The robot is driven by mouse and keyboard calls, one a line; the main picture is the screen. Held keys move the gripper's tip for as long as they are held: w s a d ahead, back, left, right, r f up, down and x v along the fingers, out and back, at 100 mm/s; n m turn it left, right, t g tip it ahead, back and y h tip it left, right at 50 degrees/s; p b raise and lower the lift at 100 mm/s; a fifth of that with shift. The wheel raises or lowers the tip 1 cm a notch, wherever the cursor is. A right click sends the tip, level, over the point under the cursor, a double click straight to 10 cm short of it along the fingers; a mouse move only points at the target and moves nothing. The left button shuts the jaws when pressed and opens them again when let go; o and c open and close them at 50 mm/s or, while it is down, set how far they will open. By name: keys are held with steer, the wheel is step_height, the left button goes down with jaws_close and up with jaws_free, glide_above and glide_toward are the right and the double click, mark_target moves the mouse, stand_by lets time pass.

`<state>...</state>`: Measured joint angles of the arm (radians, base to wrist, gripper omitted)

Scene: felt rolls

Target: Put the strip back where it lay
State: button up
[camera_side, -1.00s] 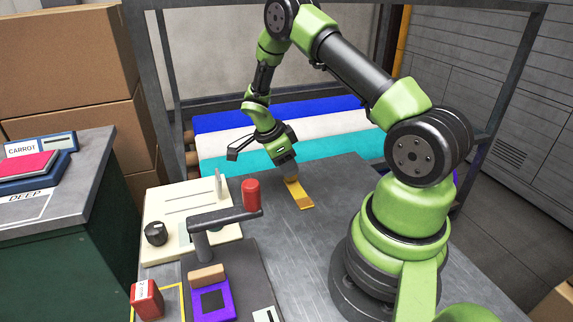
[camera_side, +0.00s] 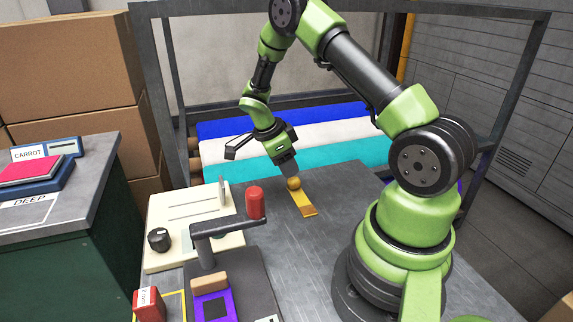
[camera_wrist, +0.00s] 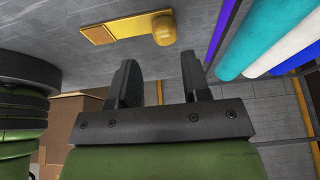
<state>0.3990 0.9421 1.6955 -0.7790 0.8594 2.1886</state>
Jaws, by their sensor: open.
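A flat yellow strip (camera_side: 302,202) with a round knob (camera_side: 294,183) at its far end lies on the grey metal bench. In the wrist view the strip (camera_wrist: 116,30) lies flat, its knob (camera_wrist: 165,30) towards the felt rolls. My gripper (camera_side: 289,172) is just above the knob end. In the wrist view my gripper (camera_wrist: 158,60) has its two fingers apart with nothing between them. A gap shows there between the fingertips and the knob.
Blue, white and teal felt rolls (camera_side: 290,150) lie behind the bench. A cream board (camera_side: 190,215), a red-topped post (camera_side: 255,202), a purple frame (camera_side: 213,307) and a red block (camera_side: 149,303) stand at the left.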

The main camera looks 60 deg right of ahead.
steer(key=shift+a+r, duration=0.25)
steer(key=shift+r, duration=0.35)
steer(key=shift+w+r, duration=0.1)
steer(key=shift+o, duration=0.3)
steer(key=o, duration=0.5)
steer(key=shift+a+r, duration=0.1)
steer(key=v, duration=0.9)
steer(key=shift+w+a+r, duration=0.1)
steer(key=shift+w+r, duration=0.05)
steer(key=shift+r, duration=0.2)
